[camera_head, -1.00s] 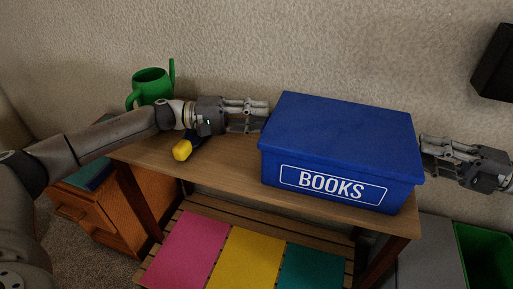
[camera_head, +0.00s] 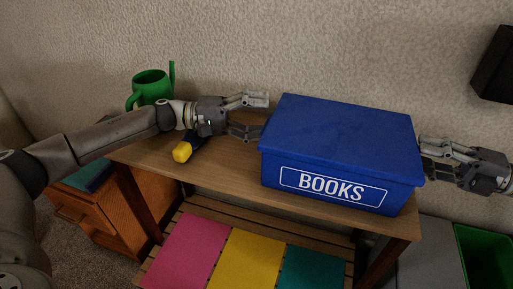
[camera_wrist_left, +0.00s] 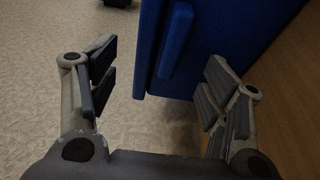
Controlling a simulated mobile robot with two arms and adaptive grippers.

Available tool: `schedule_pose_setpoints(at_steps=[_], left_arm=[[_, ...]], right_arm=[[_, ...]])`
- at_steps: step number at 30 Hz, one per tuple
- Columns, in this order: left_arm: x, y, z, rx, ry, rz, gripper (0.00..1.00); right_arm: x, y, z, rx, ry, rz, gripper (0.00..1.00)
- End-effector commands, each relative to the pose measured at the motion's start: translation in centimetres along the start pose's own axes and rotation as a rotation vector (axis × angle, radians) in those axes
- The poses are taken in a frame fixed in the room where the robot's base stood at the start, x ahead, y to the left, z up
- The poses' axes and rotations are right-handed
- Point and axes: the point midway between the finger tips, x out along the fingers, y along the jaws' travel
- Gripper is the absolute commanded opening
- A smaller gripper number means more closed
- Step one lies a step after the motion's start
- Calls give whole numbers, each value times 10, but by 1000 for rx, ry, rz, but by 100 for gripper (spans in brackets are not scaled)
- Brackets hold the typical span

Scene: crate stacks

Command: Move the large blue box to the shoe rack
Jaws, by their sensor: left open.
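The large blue box (camera_head: 340,140), labelled BOOKS, sits on the wooden top (camera_head: 225,170) of a rack. My left gripper (camera_head: 258,116) is open at the box's left side, fingers spread towards it. In the left wrist view the box (camera_wrist_left: 208,45) shows ahead of and partly between the open fingers (camera_wrist_left: 162,85); I see no grip on it. My right gripper (camera_head: 424,158) is at the box's right side; its fingertips meet or lie behind the box edge, and I cannot tell contact. The lower slatted shelf holds pink, yellow and teal panels (camera_head: 252,258).
A green watering can (camera_head: 152,86) stands at the back left of the top. A yellow and dark-blue object (camera_head: 184,150) lies below my left wrist. An orange-brown cabinet (camera_head: 100,222) is left; a green bin (camera_head: 484,250) is lower right. A black object (camera_head: 495,65) is on the wall.

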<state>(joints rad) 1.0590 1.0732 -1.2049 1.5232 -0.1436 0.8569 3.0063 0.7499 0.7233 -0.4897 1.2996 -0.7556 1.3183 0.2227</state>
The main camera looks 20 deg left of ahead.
Motion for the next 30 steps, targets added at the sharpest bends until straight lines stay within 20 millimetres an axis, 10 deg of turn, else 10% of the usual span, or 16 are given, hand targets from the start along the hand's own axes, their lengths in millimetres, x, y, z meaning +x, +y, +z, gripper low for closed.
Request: schedule_pose_setpoints(at_steps=[30], left_arm=[[0, 93, 0, 2, 1, 2, 71]], right_arm=[[0, 0, 0, 0, 1, 1, 36]])
